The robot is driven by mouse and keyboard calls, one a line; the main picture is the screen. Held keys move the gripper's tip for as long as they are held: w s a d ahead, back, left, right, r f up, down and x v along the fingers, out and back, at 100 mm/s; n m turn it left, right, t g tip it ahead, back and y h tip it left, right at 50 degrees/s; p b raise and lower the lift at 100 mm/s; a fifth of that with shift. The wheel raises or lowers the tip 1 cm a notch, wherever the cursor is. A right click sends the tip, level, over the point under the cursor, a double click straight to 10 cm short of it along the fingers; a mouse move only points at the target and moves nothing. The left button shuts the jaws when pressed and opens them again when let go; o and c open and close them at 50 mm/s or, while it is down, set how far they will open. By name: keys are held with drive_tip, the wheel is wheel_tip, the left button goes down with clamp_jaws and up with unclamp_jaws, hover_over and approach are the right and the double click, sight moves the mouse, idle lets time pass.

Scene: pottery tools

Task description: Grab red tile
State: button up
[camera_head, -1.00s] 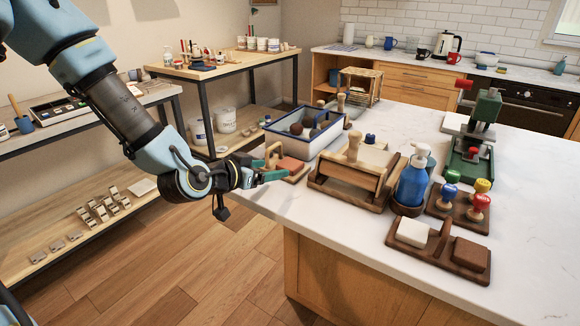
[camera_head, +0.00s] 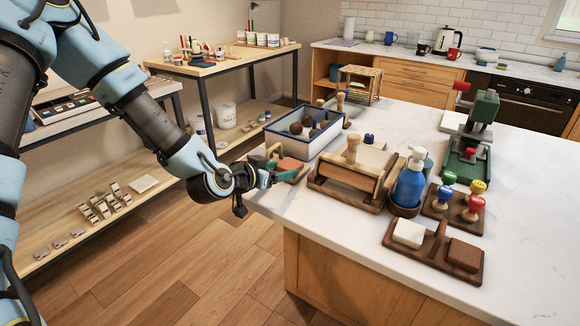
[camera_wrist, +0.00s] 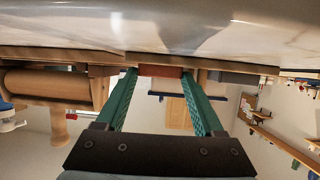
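The red tile (camera_head: 291,164) lies on a small wooden holder (camera_head: 272,153) at the near left edge of the white counter. My gripper (camera_head: 280,173) is at the tile from the left, level with the counter edge, and partly hides it. In the wrist view, the two green fingers (camera_wrist: 157,82) are spread apart, and the red tile (camera_wrist: 160,71) shows between their tips with a small gap on each side. The fingers do not look closed on it. How far the tile reaches between them is hard to tell.
A blue-rimmed tray (camera_head: 312,142) stands just behind the tile. A wooden roller press (camera_head: 352,180) stands to its right, with a blue pump bottle (camera_head: 411,182) beyond. The counter's right side has free room.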

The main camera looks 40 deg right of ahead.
drive_tip(key=c, duration=0.6)
drive_tip(key=shift+r, duration=0.15)
